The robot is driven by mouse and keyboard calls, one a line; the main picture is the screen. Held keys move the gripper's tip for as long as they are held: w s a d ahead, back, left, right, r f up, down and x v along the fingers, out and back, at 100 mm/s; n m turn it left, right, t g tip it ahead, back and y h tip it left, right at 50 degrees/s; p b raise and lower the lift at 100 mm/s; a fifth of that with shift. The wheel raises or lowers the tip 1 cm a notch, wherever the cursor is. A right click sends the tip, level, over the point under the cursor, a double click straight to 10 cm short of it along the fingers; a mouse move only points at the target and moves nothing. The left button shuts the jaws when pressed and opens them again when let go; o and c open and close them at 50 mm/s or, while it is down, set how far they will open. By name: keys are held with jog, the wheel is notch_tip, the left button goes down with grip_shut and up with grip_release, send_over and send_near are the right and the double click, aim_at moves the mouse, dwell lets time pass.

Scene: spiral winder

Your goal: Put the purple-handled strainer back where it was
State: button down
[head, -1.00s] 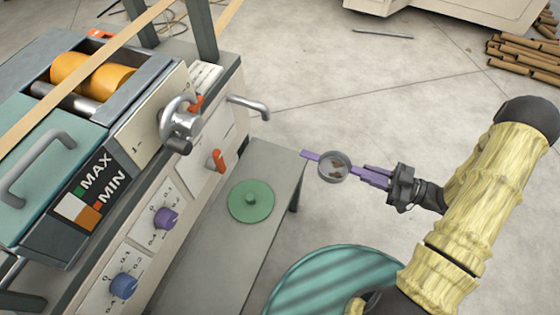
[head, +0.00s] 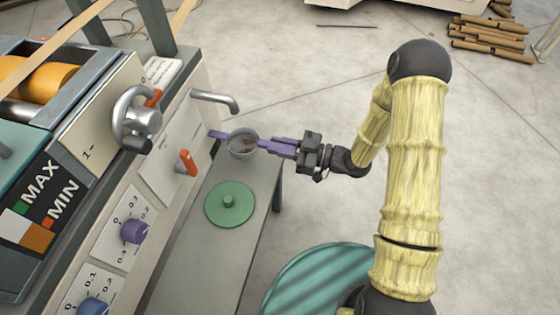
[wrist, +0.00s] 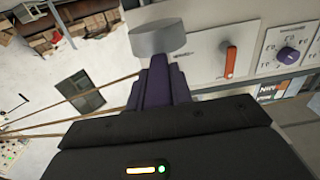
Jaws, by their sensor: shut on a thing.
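The strainer (head: 242,146) has a grey round bowl with some brown bits in it and purple handle parts on both sides. My gripper (head: 290,148) is shut on its purple handle from the right and holds it in front of the machine, over or near the far end of the grey bench. In the wrist view the strainer's grey bowl (wrist: 158,38) shows ahead of the purple handle, close to the machine's pale panel. A bent metal spout (head: 218,101) sticks out from the machine just beyond the bowl. The height between bowl and bench is hard to tell.
A green lidded disc (head: 230,204) lies on the grey bench (head: 195,265). The machine front at left has an orange lever (head: 187,161), a purple knob (head: 134,231) and a metal crank (head: 135,118).

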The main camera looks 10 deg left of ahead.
jog(key=shift+w+d+f, duration=0.15)
jog(key=shift+d+f, duration=0.05)
jog(key=shift+f, duration=0.6)
jog(key=shift+a, duration=0.1)
notch_tip(320, 180, down, 5)
jog(key=b, duration=0.3)
jog(key=shift+a, duration=0.15)
jog(key=shift+r, duration=0.1)
